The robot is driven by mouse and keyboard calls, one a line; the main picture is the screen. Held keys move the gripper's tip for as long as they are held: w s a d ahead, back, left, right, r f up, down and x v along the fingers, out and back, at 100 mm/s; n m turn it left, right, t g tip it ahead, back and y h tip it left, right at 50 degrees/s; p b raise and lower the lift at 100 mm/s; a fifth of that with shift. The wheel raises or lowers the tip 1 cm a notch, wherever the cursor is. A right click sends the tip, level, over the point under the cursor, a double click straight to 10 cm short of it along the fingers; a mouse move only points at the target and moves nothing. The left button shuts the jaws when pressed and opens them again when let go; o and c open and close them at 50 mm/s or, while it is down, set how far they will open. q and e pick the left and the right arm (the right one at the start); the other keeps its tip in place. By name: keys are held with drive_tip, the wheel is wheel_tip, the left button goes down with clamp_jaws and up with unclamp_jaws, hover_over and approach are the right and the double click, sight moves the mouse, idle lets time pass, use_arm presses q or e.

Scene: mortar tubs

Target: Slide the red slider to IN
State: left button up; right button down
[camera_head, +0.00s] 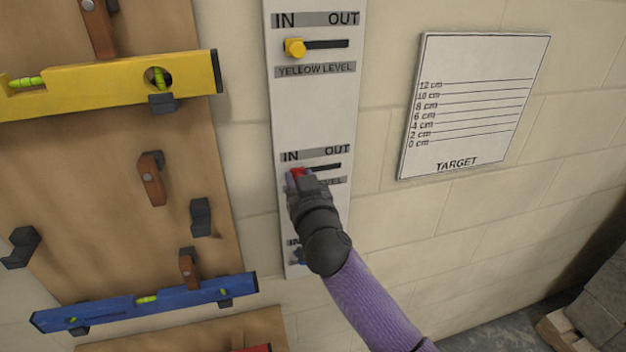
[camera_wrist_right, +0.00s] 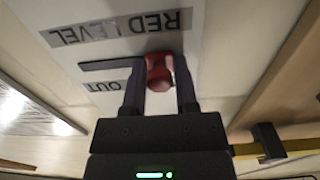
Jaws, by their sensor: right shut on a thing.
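The red slider (camera_head: 297,175) is a red knob on the white panel (camera_head: 314,110), in a dark slot under the words IN and OUT. In the head view it is at the left, IN end of its slot, with the empty slot to its right. My right gripper (camera_head: 300,180) is shut on the red slider, covering part of it. In the right wrist view the red knob (camera_wrist_right: 158,72) sits between the two dark fingers, below the upside-down RED LEVEL label (camera_wrist_right: 120,27). My left gripper is not in view.
The yellow slider (camera_head: 294,47) is at IN above. A blue slider (camera_head: 298,256) shows partly behind my right arm below. A target chart (camera_head: 474,105) hangs on the right. A wooden board with a yellow level (camera_head: 110,86) and blue level (camera_head: 145,302) is on the left.

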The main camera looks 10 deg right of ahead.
drive_tip(key=shift+a+f, duration=0.1)
drive_tip(key=shift+c, duration=2.3)
unclamp_jaws()
drive_tip(key=shift+a, duration=0.15)
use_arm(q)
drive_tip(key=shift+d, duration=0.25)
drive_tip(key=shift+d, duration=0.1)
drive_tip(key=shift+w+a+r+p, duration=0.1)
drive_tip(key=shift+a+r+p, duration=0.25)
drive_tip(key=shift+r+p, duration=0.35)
use_arm(e)
drive_tip(key=s, duration=1)
drive_tip(key=shift+d, duration=0.25)
